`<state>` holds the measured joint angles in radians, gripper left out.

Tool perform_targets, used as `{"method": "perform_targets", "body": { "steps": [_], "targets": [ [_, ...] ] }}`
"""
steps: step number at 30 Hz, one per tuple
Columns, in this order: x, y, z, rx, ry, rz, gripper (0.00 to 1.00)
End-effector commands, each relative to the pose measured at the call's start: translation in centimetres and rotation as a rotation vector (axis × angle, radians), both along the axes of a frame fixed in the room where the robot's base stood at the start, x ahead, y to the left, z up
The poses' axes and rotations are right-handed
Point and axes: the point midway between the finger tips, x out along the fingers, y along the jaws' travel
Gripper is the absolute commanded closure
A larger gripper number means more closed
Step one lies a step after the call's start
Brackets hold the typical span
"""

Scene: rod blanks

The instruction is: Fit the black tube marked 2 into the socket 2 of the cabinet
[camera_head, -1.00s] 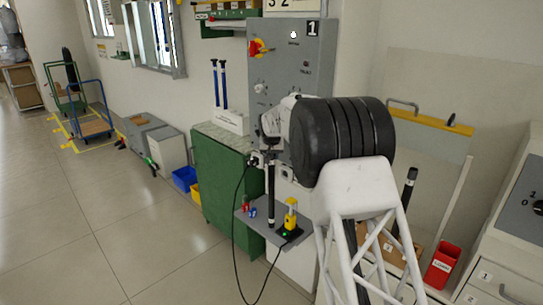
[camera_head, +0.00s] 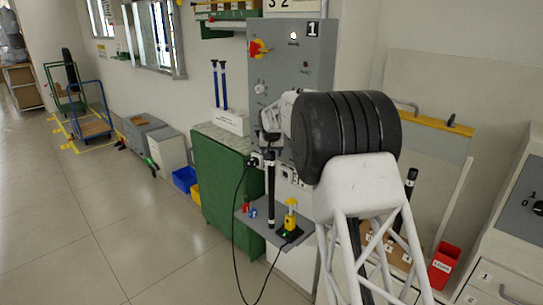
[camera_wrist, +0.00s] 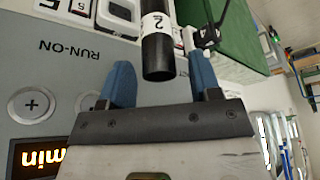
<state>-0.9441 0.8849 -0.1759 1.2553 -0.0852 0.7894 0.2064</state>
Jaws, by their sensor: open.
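The black tube (camera_head: 271,185) with a white band marked 2 stands upright by the grey shelf (camera_head: 245,219), in front of the cabinet (camera_head: 288,75). My gripper (camera_head: 269,133) is at its upper end. In the wrist view the tube (camera_wrist: 158,50) shows between the two blue fingers of my gripper (camera_wrist: 162,84), with gaps on both sides. The jaws are open. The tube's far end runs out of the wrist view, and I cannot tell whether it sits in a socket. Socket 2 cannot be made out.
A yellow-topped device (camera_head: 291,216) stands on the shelf beside the tube, with a black cable (camera_head: 239,245) hanging nearby. A green cabinet (camera_head: 222,180) is to the left. A red bin (camera_head: 444,265) and another black tube (camera_head: 411,183) are at the right.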

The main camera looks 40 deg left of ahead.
Motion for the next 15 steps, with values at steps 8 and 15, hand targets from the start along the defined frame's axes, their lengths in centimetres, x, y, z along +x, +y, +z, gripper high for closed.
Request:
{"method": "perform_targets", "body": {
  "steps": [8, 15],
  "targets": [
    [-0.9, -0.9, 3.1, 0.001, -0.001, 0.0, 0.42],
    [-1.7, -1.7, 5.9, 0.0, 0.0, 0.0, 0.42]
  ]
}}
